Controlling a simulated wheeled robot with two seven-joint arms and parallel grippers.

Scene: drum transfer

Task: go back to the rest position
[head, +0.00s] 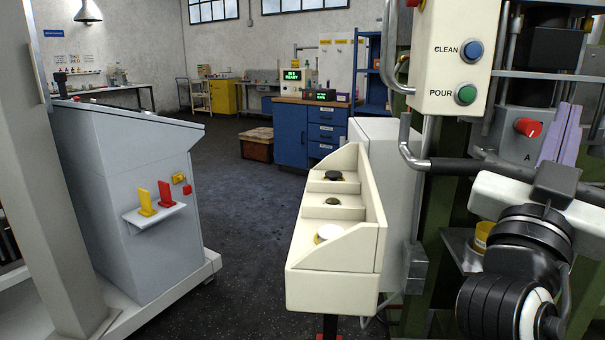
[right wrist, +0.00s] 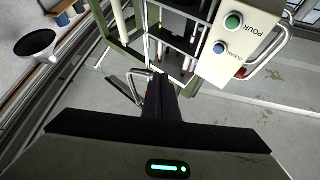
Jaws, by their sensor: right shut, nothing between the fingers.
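My right gripper (head: 565,115) is at the right of the head view, pointing away from me, with its two fingers together and nothing between them. It is to the right of the control box (head: 452,58) and in front of the green-framed machine. In the right wrist view, the dark fingers of the right gripper (right wrist: 157,82) stand together at the middle, below the machine frame. My left gripper is in neither view.
A bent metal handle (head: 412,150) and a dark bar are close to my right arm. A cream stepped holder (head: 335,285) with several round pieces stands left of the machine. A grey cabinet (head: 150,255) stands at the left. Open floor (head: 245,215) lies between them.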

